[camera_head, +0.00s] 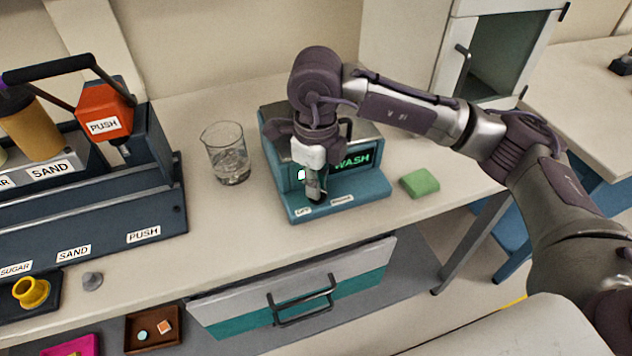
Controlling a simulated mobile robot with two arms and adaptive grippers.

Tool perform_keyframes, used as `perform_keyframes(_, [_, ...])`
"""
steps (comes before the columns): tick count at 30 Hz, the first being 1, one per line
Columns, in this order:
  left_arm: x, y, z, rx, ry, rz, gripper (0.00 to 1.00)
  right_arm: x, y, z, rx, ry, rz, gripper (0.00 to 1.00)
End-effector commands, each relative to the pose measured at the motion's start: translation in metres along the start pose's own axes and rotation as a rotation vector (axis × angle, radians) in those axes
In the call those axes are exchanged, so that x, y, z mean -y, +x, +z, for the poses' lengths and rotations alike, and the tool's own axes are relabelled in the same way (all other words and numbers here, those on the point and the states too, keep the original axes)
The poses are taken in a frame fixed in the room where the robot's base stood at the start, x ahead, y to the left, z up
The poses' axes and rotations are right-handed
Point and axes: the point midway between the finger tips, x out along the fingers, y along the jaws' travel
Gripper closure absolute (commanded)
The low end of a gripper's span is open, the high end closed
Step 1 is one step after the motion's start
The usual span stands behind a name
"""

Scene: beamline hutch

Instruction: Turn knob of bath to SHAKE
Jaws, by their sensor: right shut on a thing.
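The bath (375,190) is a teal box with a grey top, standing on the bench in the middle of the view. Its lit green display (352,160) reads WASH. Small white labels sit along its front ledge; one seems to read OFF, the others are too small or covered. My right gripper (314,192) points down at the front left of the bath, its fingers shut at the place of the knob. The knob itself is hidden by the fingers, so its pointing direction cannot be told. My left gripper is not in view.
A glass beaker (228,158) stands left of the bath, and a green sponge-like block (419,183) lies right of it. A dispenser rack (90,215) with SAND and PUSH labels fills the left. A drawer (300,285) below the bench edge stands out with a dark handle.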

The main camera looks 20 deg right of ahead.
Motion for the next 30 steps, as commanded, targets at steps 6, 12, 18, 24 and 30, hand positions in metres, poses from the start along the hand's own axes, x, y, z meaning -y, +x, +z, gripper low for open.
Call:
perform_keyframes(6, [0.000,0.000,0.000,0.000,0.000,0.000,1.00,0.001,-0.002,0.001,0.004,-0.001,-0.002,0.79])
perform_keyframes(12, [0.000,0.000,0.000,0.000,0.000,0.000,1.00,0.000,-0.001,0.000,0.002,0.000,-0.001,0.79])
perform_keyframes(18, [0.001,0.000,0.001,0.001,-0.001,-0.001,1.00,0.001,-0.013,0.001,0.004,0.001,-0.003,0.79])
perform_keyframes(24, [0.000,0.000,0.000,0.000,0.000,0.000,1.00,0.000,-0.052,0.001,0.007,-0.001,-0.004,0.79])
perform_keyframes(30, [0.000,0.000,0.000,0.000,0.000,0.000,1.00,0.000,-0.093,0.001,0.006,0.000,-0.003,0.79])
